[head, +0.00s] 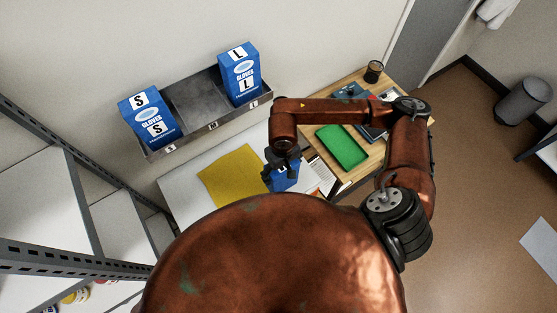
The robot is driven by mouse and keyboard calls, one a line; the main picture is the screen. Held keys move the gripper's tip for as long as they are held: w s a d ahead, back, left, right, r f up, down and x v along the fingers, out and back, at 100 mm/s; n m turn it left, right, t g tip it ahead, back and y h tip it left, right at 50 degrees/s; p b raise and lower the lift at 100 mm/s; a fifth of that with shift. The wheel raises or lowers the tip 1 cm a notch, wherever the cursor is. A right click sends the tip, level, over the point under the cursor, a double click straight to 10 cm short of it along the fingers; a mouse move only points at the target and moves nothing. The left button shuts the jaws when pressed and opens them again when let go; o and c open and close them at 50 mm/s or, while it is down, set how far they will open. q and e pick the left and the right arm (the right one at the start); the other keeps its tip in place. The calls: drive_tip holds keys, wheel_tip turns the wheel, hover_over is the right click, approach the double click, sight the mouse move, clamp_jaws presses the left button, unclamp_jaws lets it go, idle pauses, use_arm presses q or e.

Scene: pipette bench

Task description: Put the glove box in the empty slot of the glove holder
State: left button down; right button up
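The glove holder (185,147) is a grey metal tray on the wall at the upper left. A blue glove box marked S (150,112) stands in its left slot and one marked L (239,76) in its right slot. The middle slot (197,104) is empty. Another blue glove box (286,183) is below and right of the holder, partly hidden by my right gripper (281,168) and my body. My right gripper's fingers lie along its sides and appear shut on it. Its label is mostly hidden. My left gripper is not in view.
A white bench (185,191) with a yellow cloth (231,175) lies below the holder. Grey metal shelving (75,160) is at left.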

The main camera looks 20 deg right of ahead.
drive_tip(key=w+d+f+p, duration=0.4)
drive_tip(key=w+f, duration=0.3)
drive_tip(key=f, duration=0.3)
drive_tip(key=shift+w+f, duration=0.3)
drive_tip(key=shift+w, duration=0.1)
drive_tip(key=shift+f, duration=0.2)
drive_tip(key=o, duration=1.1)
drive_tip(key=shift+s+f, duration=0.1)
drive_tip(key=shift+c, duration=0.2)
drive_tip(key=o, duration=0.5)
